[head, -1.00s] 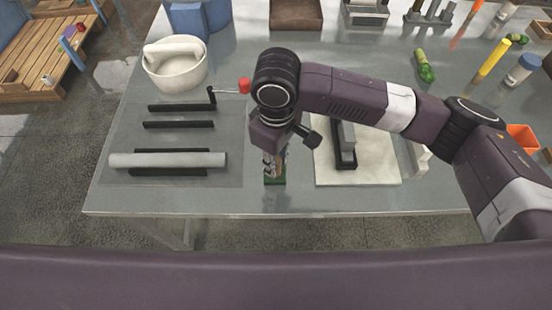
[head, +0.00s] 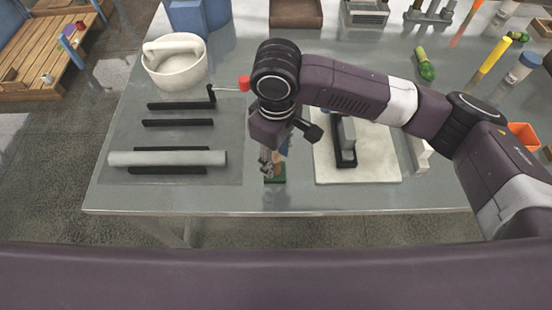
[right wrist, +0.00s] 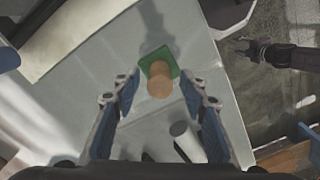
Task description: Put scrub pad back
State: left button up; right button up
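The scrub pad (head: 274,181) is a small green pad with a tan round handle. It lies on the grey table near the front edge, between the dark mat and the pale board. In the right wrist view the scrub pad (right wrist: 161,73) shows between and beyond the fingertips, with a gap on both sides. My right gripper (head: 269,160) is just above the pad, pointing down. In its wrist view the right gripper (right wrist: 158,88) is open and empty, with blue finger pads apart. A dark gripper-like part at the upper right of that view may be my left gripper (right wrist: 262,53); its opening is unclear.
On the left, a grey rod (head: 167,159) lies across black holders on the mat (head: 226,180). A pale board (head: 380,160) with a black-and-grey tool lies on the right. The table's front edge is clear.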

notch_tip(320, 180, up, 11)
jog(key=b, duration=0.1)
jog(key=shift+b, duration=0.3)
jog(key=shift+f, duration=0.15)
